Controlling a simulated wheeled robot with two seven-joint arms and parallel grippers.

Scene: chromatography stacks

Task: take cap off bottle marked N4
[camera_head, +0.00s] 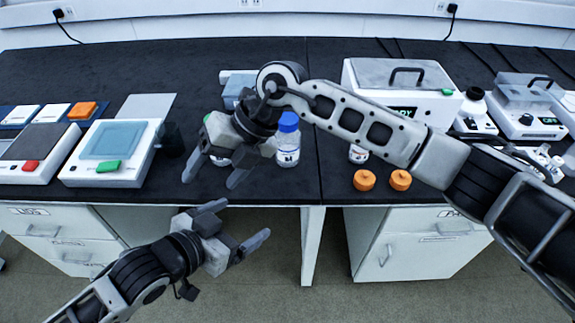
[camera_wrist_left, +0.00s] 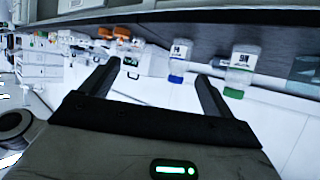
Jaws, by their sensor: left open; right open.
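A clear bottle with a blue cap (camera_head: 288,122) stands upright near the bench's front edge; its label is too small to read. In the left wrist view a blue-capped bottle (camera_wrist_left: 179,56) and a green-capped bottle (camera_wrist_left: 243,62) appear upside down; the green-capped one's label seems to read N6, the other's is unclear. My left gripper (camera_head: 243,222) is open and empty in front of the bench edge, below and left of the blue-capped bottle. My right gripper (camera_head: 212,179) is open, left of that bottle, and partly hides another bottle behind it.
My right arm crosses before a white box with a handle (camera_head: 385,76) and partly hides another bottle (camera_head: 357,154).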

